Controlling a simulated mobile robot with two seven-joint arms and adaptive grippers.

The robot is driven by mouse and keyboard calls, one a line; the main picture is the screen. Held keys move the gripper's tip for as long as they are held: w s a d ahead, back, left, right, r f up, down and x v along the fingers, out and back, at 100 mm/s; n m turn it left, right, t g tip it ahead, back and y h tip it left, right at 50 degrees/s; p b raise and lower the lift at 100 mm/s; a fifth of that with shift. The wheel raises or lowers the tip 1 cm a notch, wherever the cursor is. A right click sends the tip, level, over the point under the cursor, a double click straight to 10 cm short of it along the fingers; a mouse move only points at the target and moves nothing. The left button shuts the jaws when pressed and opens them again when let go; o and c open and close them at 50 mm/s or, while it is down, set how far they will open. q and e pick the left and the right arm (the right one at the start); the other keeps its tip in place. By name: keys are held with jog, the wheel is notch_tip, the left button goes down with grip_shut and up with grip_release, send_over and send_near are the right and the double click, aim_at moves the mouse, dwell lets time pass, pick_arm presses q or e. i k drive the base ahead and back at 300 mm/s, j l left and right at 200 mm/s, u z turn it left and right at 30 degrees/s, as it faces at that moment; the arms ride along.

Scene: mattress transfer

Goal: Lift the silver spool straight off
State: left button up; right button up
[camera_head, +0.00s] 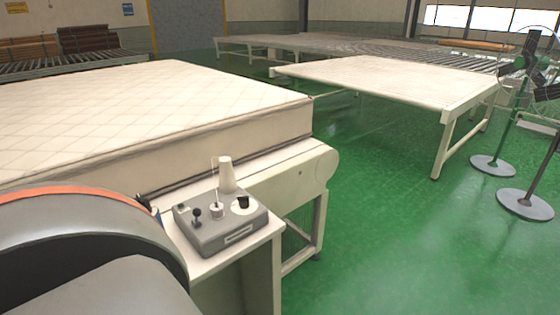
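A small silver-white spool (217,209) sits low on a thin upright pin on top of a grey box (222,234). The box stands on a small white side table, beside the bed of the mattress. The spool is small here, and its exact shape is hard to tell. Neither my left nor my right gripper shows in the head view. A large grey rounded part with an orange band fills the lower left and covers part of the area left of the box.
A black-knobbed stick (197,214), a black knob (242,202) and a tall white cone (226,175) stand close around the spool. A quilted mattress (130,105) lies behind. An empty white table (385,78) and fan stands (492,165) are at right. Green floor is clear between.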

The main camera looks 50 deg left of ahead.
aim_at(217, 214)
jog(key=i, duration=1.45)
jog(key=i+u, duration=0.2)
jog(key=u, duration=0.15)
jog(key=i+l+u, duration=0.1)
jog(key=u, duration=0.25)
jog(key=i+l+u, duration=0.15)
jog(key=i+u, duration=0.15)
jog(key=u, duration=3.2)
